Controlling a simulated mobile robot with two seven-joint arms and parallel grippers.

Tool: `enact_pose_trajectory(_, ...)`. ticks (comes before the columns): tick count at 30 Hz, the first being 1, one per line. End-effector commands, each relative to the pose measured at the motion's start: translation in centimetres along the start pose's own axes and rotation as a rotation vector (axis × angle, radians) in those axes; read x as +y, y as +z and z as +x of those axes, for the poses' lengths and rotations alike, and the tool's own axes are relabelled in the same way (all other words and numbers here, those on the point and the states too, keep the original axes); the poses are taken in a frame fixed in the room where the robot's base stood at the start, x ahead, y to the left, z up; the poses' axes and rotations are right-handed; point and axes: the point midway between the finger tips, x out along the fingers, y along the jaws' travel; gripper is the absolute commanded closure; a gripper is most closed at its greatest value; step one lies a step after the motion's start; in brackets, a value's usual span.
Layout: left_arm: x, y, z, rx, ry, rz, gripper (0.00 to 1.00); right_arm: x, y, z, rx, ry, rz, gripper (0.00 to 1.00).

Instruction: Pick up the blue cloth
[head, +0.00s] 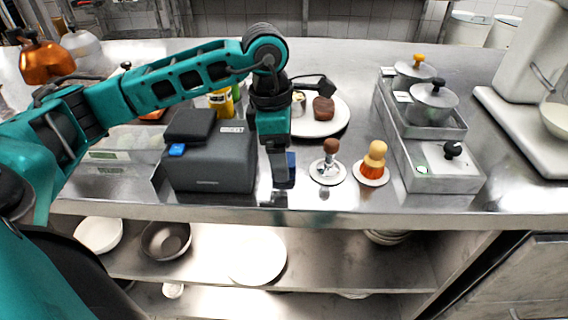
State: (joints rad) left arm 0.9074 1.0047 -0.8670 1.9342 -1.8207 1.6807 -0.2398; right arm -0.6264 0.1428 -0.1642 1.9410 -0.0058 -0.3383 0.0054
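A dark blue piece, which looks like the blue cloth (291,168), shows just right of my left gripper's fingers near the counter's front edge. Most of it is hidden behind the gripper. My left gripper (280,182) points down beside the grey printer-like box. Its fingers overlap the blue piece in the picture. I cannot tell whether they are open or shut, or whether they touch the cloth. My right gripper is not in view.
A grey box (212,160) stands left of the gripper. A white plate (337,125) with food lies behind it. Two small saucers with a brown-topped stamper (329,160) and an orange-yellow bottle (374,160) stand right. Metal pots (432,103) stand farther right.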

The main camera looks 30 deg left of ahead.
Motion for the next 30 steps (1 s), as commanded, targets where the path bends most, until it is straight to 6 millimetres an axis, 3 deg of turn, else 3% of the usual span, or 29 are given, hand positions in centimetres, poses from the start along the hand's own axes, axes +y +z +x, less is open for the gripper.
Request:
enact_pose_trajectory(4, 0.0, 0.06, 1.52, -0.001, -0.001, 0.0, 0.15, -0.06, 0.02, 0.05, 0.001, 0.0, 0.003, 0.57)
enact_pose_trajectory(12, 0.01, 0.08, 1.71, -0.002, 0.0, 0.001, 0.16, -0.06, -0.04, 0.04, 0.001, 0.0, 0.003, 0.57)
enact_pose_trajectory(30, 0.01, 0.09, 1.66, -0.002, 0.0, 0.001, 0.71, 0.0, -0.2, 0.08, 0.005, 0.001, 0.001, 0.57)
